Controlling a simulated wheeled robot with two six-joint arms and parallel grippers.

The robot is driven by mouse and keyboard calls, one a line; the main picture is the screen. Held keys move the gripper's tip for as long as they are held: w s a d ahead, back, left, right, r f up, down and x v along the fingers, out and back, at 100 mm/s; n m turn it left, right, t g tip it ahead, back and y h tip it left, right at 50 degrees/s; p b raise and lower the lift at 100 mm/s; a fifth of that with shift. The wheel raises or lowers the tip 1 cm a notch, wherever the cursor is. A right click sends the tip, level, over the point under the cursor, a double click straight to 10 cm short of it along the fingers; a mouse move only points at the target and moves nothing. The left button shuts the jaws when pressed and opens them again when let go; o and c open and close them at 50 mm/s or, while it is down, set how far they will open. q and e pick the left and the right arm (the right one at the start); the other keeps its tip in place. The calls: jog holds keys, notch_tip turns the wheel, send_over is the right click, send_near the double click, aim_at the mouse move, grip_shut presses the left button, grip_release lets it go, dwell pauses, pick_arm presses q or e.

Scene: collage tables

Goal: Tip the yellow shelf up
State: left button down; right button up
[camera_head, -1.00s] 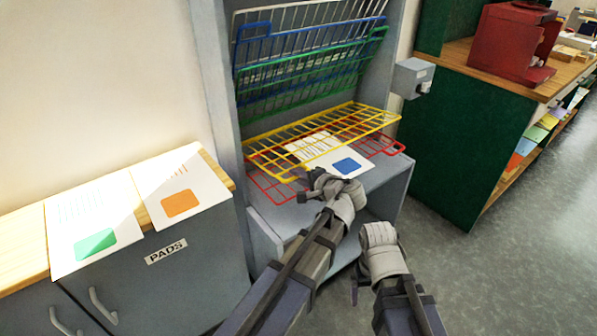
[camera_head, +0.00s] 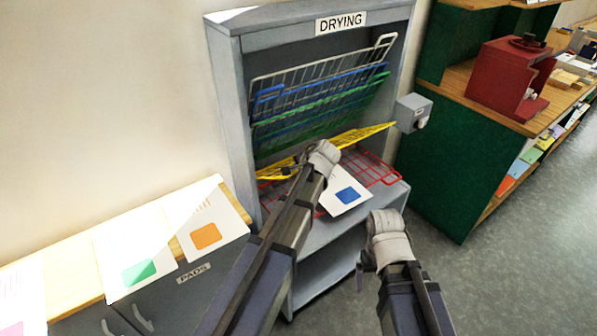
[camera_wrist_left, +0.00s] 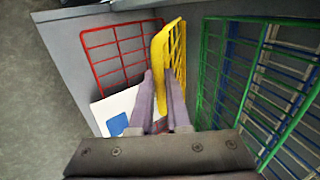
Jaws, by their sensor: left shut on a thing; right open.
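The yellow wire shelf (camera_head: 365,135) is in the grey drying rack. It shows nearly edge-on in the head view, and my left arm hides part of it. My left gripper (camera_head: 292,168) is shut on the front edge of the yellow shelf. In the left wrist view the fingers (camera_wrist_left: 160,85) meet the yellow shelf's rounded rim (camera_wrist_left: 158,50). My right gripper (camera_head: 363,268) is open and empty, low in front of the rack.
The red shelf (camera_head: 384,172) lies flat below, with a white blue-square card (camera_head: 330,203) on it. Green (camera_head: 300,132), blue (camera_head: 345,85) and pale (camera_head: 310,72) shelves are tilted up above. A grey box (camera_head: 413,110) sits beside the rack's right side.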

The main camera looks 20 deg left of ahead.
pick_arm(q)
jog(key=w+a+r+g+h+p, duration=0.2)
jog(key=w+a+r+p, duration=0.4)
jog(key=a+r+p, duration=0.2)
jog(key=shift+w+a+r+h+p, duration=0.3)
jog(key=shift+r+h+p, duration=0.1)
jog(key=shift+p, duration=1)
jog(key=shift+d, duration=0.1)
jog(key=c, duration=0.9)
grip_release()
jog(key=p+v, duration=0.7)
jog(key=shift+d+r, duration=0.15)
jog(key=shift+r, duration=0.25)
